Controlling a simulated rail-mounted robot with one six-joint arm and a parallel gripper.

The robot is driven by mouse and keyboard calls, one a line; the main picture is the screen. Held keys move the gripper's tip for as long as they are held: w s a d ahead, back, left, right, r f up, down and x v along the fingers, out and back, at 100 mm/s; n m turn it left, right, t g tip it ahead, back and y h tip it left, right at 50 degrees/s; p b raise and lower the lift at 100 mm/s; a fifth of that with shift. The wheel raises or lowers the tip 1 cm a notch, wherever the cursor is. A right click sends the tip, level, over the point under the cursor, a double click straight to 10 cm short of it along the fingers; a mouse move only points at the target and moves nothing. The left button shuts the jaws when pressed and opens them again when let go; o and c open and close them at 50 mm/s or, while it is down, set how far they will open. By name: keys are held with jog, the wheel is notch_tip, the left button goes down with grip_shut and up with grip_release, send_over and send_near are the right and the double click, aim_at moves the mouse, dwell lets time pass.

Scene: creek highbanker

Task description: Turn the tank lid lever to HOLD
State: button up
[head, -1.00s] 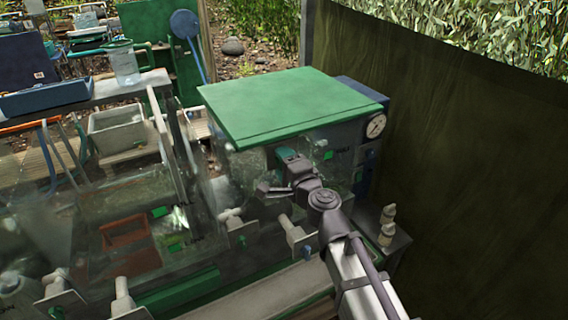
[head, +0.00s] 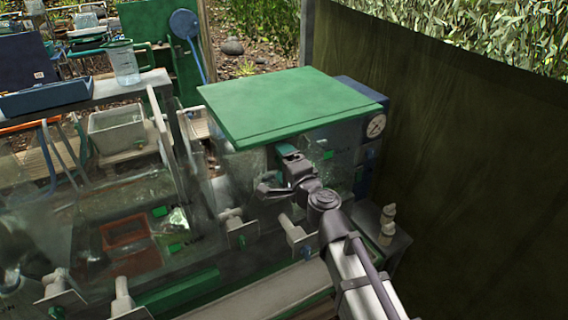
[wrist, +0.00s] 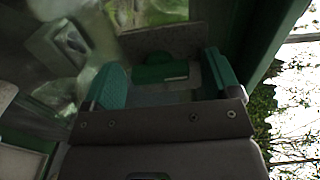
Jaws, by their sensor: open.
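The tank's green lid (head: 290,105) lies flat and closed on top of the clear-walled tank. My gripper (head: 286,149) is at the tank's front, just under the lid's front edge. In the wrist view my gripper (wrist: 165,78) has its two teal fingers apart, with a gap between them. A green piece (wrist: 160,73) on a dark plate shows beyond that gap; I cannot tell whether it is the lever or a marker. The lever is not clearly seen in the head view, where my gripper and wrist cover part of the tank front. The HOLD mark cannot be read.
A round gauge (head: 376,125) sits on the blue box right of the tank. A tall dark wall (head: 470,170) closes off the right side. Pale valve fittings (head: 292,229) stick out below my wrist. Clear troughs and a reddish tray (head: 124,231) lie at left.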

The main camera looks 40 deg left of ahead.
jog(key=v, duration=1)
jog(key=shift+s+d, duration=0.25)
jog(key=shift+d, duration=0.1)
jog(key=s+f+n+g+h, duration=0.2)
jog(key=s+f+n+g, duration=0.3)
jog(key=n+g, duration=0.25)
jog(key=w+d+f+n+h, duration=0.1)
jog(key=d+f+n+h, duration=0.15)
jog(key=d+f, duration=0.3)
jog(key=w+d+f+m+h, duration=0.1)
jog(key=d+h, duration=0.3)
jog(key=d, duration=0.9)
jog(key=w+d+f+m+h, duration=0.2)
jog(key=w+d+f+h, duration=0.1)
jog(key=d, duration=1)
jog(key=w+d+f+m+h, duration=0.2)
jog(key=w+d+h, duration=0.1)
jog(key=d, duration=1)
jog(key=shift+f+h, duration=0.35)
jog(key=shift+h, duration=0.5)
